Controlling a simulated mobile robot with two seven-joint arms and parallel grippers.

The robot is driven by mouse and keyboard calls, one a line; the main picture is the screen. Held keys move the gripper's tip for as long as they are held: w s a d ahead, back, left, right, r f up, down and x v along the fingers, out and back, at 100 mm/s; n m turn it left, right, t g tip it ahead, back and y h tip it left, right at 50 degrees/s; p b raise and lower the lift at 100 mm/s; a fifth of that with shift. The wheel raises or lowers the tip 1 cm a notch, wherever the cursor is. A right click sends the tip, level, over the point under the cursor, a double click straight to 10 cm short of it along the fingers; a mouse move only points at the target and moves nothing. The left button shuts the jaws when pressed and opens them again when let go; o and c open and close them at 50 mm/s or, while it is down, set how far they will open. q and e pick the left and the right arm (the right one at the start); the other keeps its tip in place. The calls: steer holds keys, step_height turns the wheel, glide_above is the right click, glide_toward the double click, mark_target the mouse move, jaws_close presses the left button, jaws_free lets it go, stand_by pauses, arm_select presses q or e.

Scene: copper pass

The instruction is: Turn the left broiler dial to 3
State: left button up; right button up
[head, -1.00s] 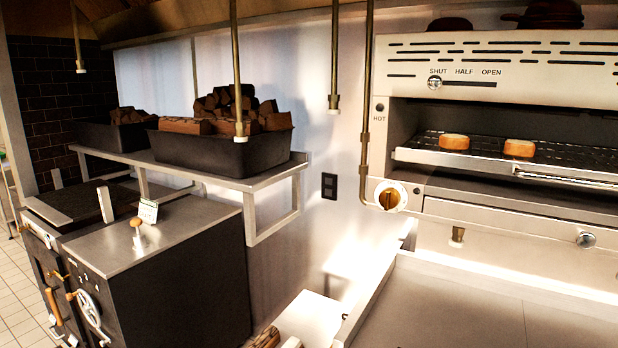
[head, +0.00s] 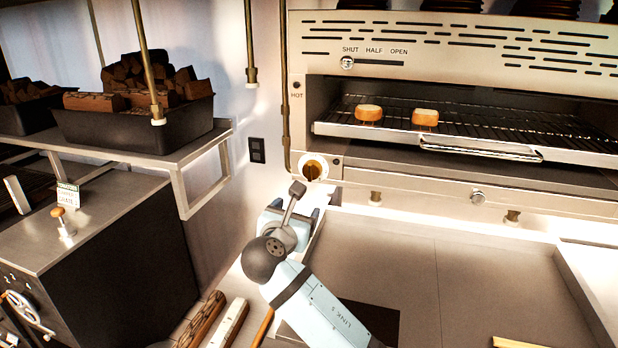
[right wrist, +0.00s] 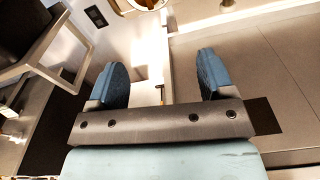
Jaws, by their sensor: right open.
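The white rim of the dial plate (right wrist: 143,3) is cut off at the top of that view. My left gripper is in neither view.
Two bread pieces (head: 369,113) sit on the broiler rack (head: 470,128). A brass pipe (head: 286,90) runs down just left of the dial. A metal-framed shelf (head: 190,160) with a wood-filled bin (head: 140,130) stands left. A steel counter (head: 480,265) lies below the broiler.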

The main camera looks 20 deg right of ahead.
mark_target(309, 172)
steer(key=shift+n+t, duration=0.4)
steer(key=shift+n, duration=0.3)
steer(key=r+p+x, duration=0.1)
steer(key=x, duration=0.3)
steer(key=r+p+x, duration=0.1)
steer(key=x, duration=0.3)
steer(key=r+p+x, duration=0.1)
steer(key=x, duration=0.4)
steer(key=shift+w+a, duration=0.35)
steer(key=shift+w+d+f, duration=0.15)
steer(key=shift+w+d, duration=0.15)
steer(key=shift+w, duration=0.1)
steer(key=c, duration=0.9)
